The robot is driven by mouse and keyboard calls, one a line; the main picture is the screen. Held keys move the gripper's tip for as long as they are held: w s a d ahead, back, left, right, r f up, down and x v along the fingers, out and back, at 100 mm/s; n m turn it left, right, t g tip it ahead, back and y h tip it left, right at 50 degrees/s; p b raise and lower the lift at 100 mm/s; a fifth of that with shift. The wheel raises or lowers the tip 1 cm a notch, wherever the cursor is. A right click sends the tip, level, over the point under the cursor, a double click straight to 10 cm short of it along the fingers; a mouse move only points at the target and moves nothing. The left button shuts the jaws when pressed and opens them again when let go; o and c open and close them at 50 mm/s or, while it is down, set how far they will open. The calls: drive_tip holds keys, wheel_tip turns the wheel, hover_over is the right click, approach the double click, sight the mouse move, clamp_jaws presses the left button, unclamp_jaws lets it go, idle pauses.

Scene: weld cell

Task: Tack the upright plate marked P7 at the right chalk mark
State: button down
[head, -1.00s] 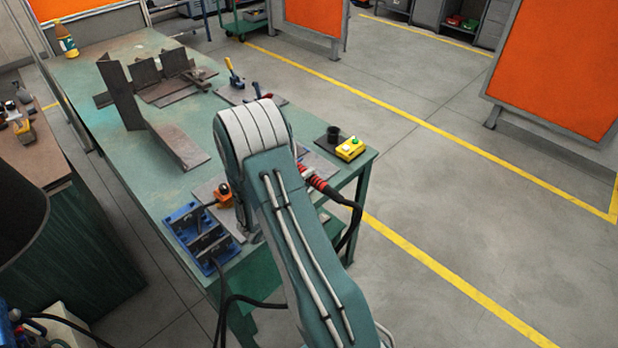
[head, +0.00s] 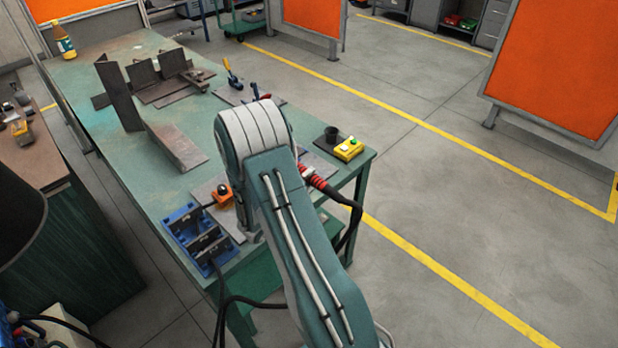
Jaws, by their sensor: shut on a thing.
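Several dark steel plates stand upright on the green welding table (head: 95,75). A tall upright plate (head: 119,95) stands at the left, with a long angled piece (head: 177,146) nearer me. Shorter upright plates (head: 143,75) stand behind, over flat plates. No P7 marking or chalk mark can be made out at this size. My gripper is hidden behind my own arm, which covers the middle of the view. A red-and-black ribbed part with a black cable (head: 318,182) shows just right of my arm; what holds it is hidden.
A blue slotted rack (head: 198,238) and an orange-knobbed block (head: 222,195) sit at the near edge. A yellow button box (head: 348,149) and dark cup (head: 332,134) sit at the right edge. Floor to the right is clear.

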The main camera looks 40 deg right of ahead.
drive_tip(key=shift+w+f, duration=0.15)
drive_tip(key=shift+w+a+f, duration=0.15)
drive_tip(key=shift+w+f, duration=0.55)
drive_tip(key=shift+f, duration=0.1)
drive_tip(key=shift+a, duration=0.55)
idle(1.3)
drive_tip(key=s+r, duration=0.3)
drive_tip(key=shift+s+d+r, duration=0.1)
drive_tip(key=shift+s+r, duration=0.15)
drive_tip(key=shift+r, duration=3.15)
